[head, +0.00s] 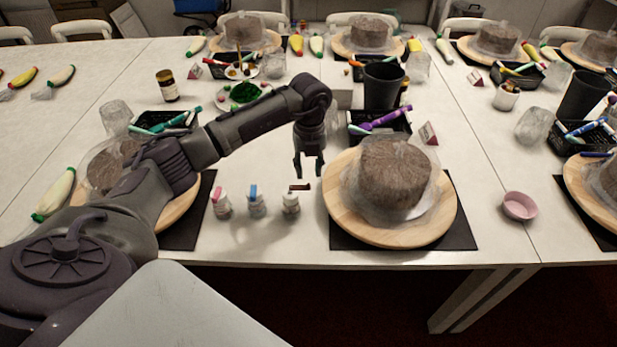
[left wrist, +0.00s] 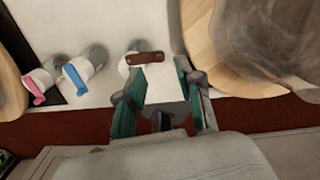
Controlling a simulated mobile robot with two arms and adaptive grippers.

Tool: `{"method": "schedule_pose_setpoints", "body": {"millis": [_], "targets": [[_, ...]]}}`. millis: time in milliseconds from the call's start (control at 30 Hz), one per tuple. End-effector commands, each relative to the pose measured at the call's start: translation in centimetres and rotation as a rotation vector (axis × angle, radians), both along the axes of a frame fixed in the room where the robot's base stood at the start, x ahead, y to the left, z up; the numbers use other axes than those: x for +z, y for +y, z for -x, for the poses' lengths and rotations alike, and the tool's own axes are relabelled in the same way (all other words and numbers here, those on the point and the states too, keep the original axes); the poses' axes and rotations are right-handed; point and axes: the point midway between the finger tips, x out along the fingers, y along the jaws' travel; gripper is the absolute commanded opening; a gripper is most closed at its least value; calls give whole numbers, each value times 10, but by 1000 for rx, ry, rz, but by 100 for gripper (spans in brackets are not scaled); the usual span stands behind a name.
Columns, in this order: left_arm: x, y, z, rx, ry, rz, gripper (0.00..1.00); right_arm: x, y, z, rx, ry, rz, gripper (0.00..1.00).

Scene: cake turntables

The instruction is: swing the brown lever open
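The brown lever (head: 299,187) sits on top of a small white bottle (head: 291,204), the rightmost of three in a row on the table. In the left wrist view the brown lever (left wrist: 145,58) lies across the bottle's top, just beyond the fingertips. My left gripper (head: 309,171) points down above and slightly right of the lever, apart from it. Its fingers are spread with nothing between them, as the left wrist view (left wrist: 160,88) also shows. My right gripper is not in view.
Bottles with a blue lever (head: 253,191) and a pink lever (head: 217,193) stand to the left. A wooden turntable (head: 345,218) with a wrapped brown cake (head: 396,170) is close on the right. A black basket (head: 392,128) stands behind. The table's front edge is near.

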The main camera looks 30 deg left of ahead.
Motion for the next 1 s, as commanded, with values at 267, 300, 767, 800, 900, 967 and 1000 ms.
{"method": "schedule_pose_setpoints", "body": {"millis": [267, 300, 767, 800, 900, 967, 1000], "targets": [[57, 0, -1, 0, -4, 0, 36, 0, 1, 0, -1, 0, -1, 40], [62, 0, -1, 0, -3, 0, 36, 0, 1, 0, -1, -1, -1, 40], [77, 0, 0, 0, 1, -1, 36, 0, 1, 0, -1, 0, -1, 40], [77, 0, 0, 0, 1, -1, 36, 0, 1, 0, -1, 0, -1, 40], [77, 0, 0, 0, 1, -1, 36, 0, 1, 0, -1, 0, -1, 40], [77, 0, 0, 0, 1, -1, 36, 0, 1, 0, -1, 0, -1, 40], [76, 0, 0, 0, 0, 0, 36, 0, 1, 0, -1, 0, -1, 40]]}}
